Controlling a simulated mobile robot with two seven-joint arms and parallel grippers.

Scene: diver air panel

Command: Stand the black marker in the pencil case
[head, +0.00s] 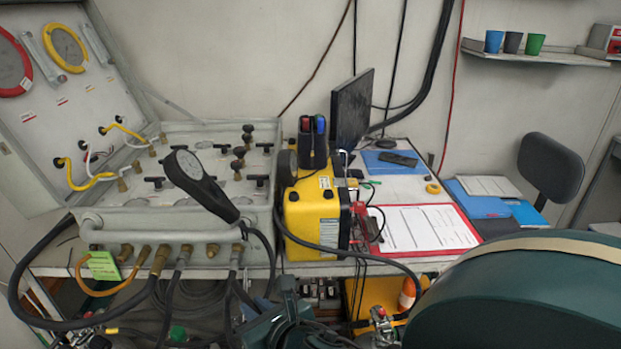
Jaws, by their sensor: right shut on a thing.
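The dark pencil case (313,157) stands upright on the yellow box at the middle of the bench. A red-topped marker (305,124) and a blue-topped marker (320,124) stand in it. My right gripper (287,308) is low at the bottom centre, dark green, in front of and below the bench edge, well apart from the case. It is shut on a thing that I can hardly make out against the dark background. I see no black marker lying elsewhere. My left gripper is not in view.
The yellow box (312,213) carries the case. A grey air panel (130,222) with hoses and valves fills the left. A dark screen (351,112) stands right behind the case. A clipboard (425,228) and blue folders (478,202) lie to the right. Hoses hang over the front edge.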

